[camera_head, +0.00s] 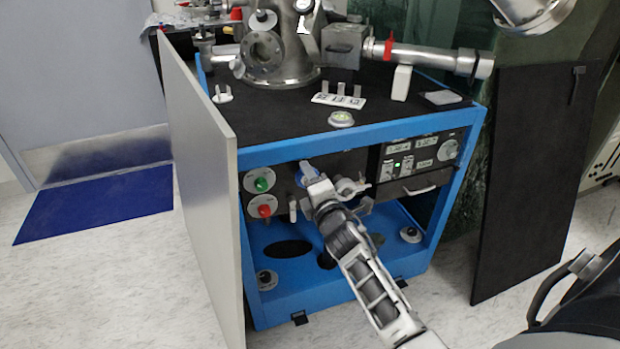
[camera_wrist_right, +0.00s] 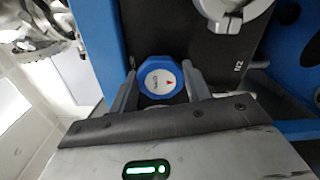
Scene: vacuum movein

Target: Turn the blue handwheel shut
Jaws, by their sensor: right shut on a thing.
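The blue handwheel (camera_head: 307,174) is on the dark front panel of the blue cabinet, mostly hidden behind my right gripper (camera_head: 318,186) in the head view. In the right wrist view the handwheel (camera_wrist_right: 160,78) shows its blue scalloped rim and a white face with a red arrow mark. The two fingers of my right gripper (camera_wrist_right: 160,88) stand on either side of its rim, shut on it. My left gripper is not in the head view.
Right of the blue handwheel is a pale metal valve (camera_head: 347,188). Green (camera_head: 262,185) and red (camera_head: 264,210) knobs sit to its left. An open grey door (camera_head: 205,190) stands at the cabinet's left. A black panel (camera_head: 530,180) leans at the right.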

